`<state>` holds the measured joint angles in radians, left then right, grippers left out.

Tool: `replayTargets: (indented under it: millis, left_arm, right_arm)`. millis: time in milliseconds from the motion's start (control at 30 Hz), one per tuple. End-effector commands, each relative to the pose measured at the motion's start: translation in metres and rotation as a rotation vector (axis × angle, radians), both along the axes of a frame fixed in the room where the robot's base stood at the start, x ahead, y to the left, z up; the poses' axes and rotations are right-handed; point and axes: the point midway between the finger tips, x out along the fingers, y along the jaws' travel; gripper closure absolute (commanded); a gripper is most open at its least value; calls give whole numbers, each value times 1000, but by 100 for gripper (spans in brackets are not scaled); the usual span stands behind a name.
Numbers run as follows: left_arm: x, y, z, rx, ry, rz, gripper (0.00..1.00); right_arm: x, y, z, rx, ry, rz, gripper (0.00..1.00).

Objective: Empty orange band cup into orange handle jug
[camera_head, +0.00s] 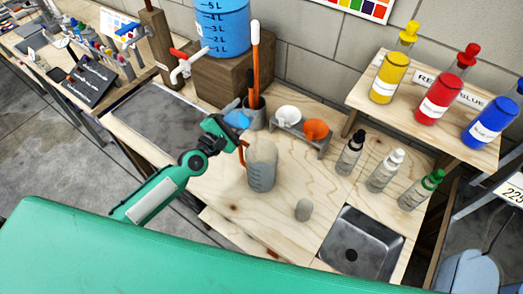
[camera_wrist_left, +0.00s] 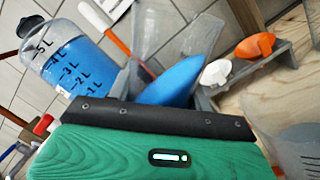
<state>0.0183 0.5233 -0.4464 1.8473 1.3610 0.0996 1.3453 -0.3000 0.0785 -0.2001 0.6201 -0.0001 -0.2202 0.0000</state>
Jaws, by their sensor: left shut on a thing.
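The translucent cup (camera_wrist_left: 160,30) is in the grip of my left gripper (camera_wrist_left: 165,98); what looks like blue liquid (camera_wrist_left: 182,80) shows inside it. In the head view my left gripper (camera_head: 228,132) holds it above the counter, where only a blue patch (camera_head: 237,119) shows. I cannot make out its orange band. The translucent grey jug (camera_head: 262,176) with an orange handle (camera_head: 242,153) stands upright on the counter, just right of and below the gripper. The jug's edge also shows in the wrist view (camera_wrist_left: 303,150). My right gripper is in neither view.
A grey holder (camera_head: 255,113) with orange-handled tools stands behind the jug. A rack with white and orange scoops (camera_head: 302,136), several small bottles (camera_head: 384,172) and a sink (camera_head: 362,240) are to the right. A small grey object (camera_head: 303,209) is in front. A blue water tank (camera_head: 222,27) stands behind.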

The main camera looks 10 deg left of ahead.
Motion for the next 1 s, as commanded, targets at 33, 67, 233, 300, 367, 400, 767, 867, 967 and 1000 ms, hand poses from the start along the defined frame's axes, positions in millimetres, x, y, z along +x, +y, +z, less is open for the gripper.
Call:
replayTargets:
  millis: [33, 67, 233, 300, 367, 400, 767, 867, 967, 1000]
  left_arm:
    - [0, 0, 1, 6, -5, 0, 81]
    - [0, 0, 2, 9, -7, 0, 81]
    - [0, 1, 4, 28, -18, -1, 81]
    - [1, 1, 4, 36, -23, 0, 81]
    - [1, 1, 3, 43, -27, 0, 81]
    - [1, 1, 3, 48, -30, 0, 81]
    - [1, 1, 2, 90, -55, 0, 81]
    - [1, 1, 2, 101, -61, 1, 81]
    - [1, 2, 2, 113, -68, 0, 81]
    - [1, 2, 1, 118, -71, 0, 81]
  right_arm:
    - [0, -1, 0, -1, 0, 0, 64]
    - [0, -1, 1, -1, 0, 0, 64]
    - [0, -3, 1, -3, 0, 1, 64]
    - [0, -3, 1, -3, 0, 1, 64]
    - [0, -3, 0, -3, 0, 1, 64]
    - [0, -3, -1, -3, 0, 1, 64]
    - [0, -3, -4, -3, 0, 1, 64]
    - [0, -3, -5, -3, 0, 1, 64]
    - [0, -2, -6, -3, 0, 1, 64]
    - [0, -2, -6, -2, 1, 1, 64]
